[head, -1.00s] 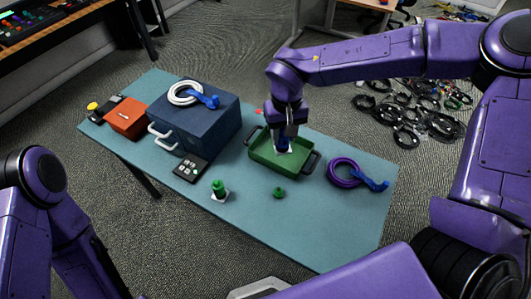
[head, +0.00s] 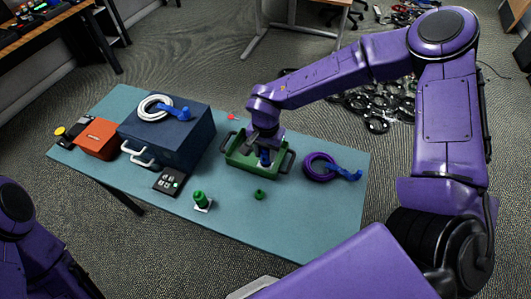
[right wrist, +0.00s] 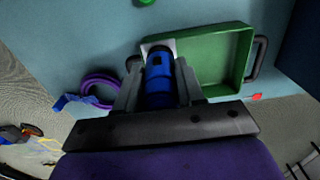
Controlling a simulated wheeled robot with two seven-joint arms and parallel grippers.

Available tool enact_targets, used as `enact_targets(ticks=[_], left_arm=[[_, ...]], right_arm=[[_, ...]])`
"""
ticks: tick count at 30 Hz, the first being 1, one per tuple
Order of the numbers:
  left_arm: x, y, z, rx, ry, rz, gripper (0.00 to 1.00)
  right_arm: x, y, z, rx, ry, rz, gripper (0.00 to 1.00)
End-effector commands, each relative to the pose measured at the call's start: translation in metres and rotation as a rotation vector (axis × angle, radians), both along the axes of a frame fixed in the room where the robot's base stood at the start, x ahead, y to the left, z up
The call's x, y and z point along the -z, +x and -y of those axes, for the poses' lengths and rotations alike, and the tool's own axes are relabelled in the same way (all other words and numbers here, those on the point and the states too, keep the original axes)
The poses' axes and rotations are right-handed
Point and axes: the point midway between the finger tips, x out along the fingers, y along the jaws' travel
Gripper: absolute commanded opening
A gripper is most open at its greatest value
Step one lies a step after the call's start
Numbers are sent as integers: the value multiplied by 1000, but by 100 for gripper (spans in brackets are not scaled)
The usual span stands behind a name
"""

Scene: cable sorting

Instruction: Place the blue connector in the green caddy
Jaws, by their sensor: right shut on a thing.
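The blue connector (right wrist: 158,78) is an upright-looking blue cylinder with a white square plate (right wrist: 157,44) at its far end. My right gripper (right wrist: 158,92) is shut on it, one finger on each side. In the head view the right gripper (head: 265,150) is over the handled end of the green caddy (head: 238,168), with the blue connector (head: 265,158) below it. The caddy (right wrist: 215,62) is a shallow open tray with dark handles. The plate overlaps its end in the wrist view; I cannot tell whether it touches. My left gripper is out of view.
A purple cable coil with blue plugs (head: 318,166) lies right of the caddy. A green connector (head: 201,201) and a small green piece (head: 259,195) stand in front. A dark blue box (head: 170,143) with a white coil (head: 152,106) and an orange box (head: 96,139) are left.

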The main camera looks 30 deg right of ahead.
Motion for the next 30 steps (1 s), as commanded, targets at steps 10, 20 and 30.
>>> enact_targets(ticks=[10,20,30], left_arm=[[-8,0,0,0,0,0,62],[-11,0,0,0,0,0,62],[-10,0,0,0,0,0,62]], right_arm=[[42,29,16,-1,-1,-3,2],[79,34,18,-2,0,0,2],[81,34,18,-2,0,-1,63]])
